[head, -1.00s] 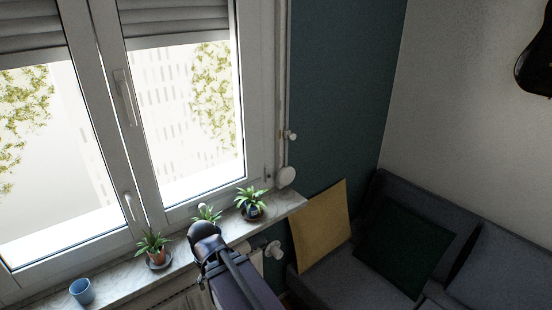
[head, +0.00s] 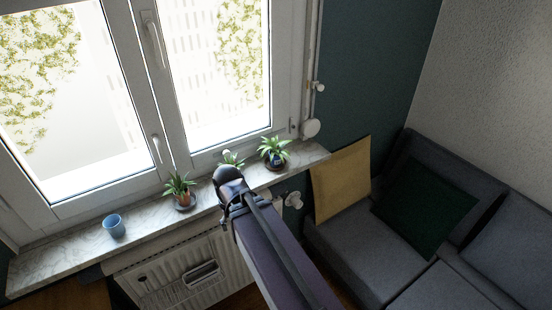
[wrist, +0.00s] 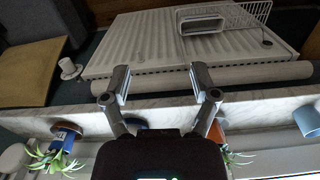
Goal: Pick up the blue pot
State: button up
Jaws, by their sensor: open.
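A plant in a dark blue pot (head: 276,160) stands on the marble windowsill (head: 62,255), near its right end in the head view. The blue pot (wrist: 66,132) is at the lower left in the wrist view, with its leaves toward the bottom edge. My gripper (wrist: 158,80) is open and empty, its two fingers apart above the sill's front edge and radiator. The blue pot lies off to the left of the fingers, not between them. In the head view my arm hides the fingers.
A plant in an orange pot (head: 184,198) and a light blue cup (head: 114,226) stand farther left on the sill. Another plant (head: 231,160) is partly hidden behind my arm. A radiator (head: 165,270) is below; a sofa (head: 350,245) with cushions is right.

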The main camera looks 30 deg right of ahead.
jog(key=o, duration=0.3)
jog(key=n+t+h+b, duration=0.7)
jog(key=n+h+b, duration=0.4)
jog(key=n, duration=1.2)
send_near(271, 156)
jog(key=shift+s+a+r+h+p, duration=0.1)
jog(key=shift+a+r+h+p, duration=0.1)
jog(key=shift+a+h+p, duration=0.4)
jog(key=shift+f, duration=0.1)
jog(key=b+x, duration=0.1)
jog(key=x, duration=0.2)
jog(key=b+x, duration=0.1)
jog(key=x, duration=0.3)
jog(key=shift+f+b, duration=0.25)
jog(key=shift+b, duration=0.05)
jog(key=shift+w+d+f, duration=0.15)
jog(key=shift+w+d, duration=0.1)
jog(key=shift+d, duration=0.25)
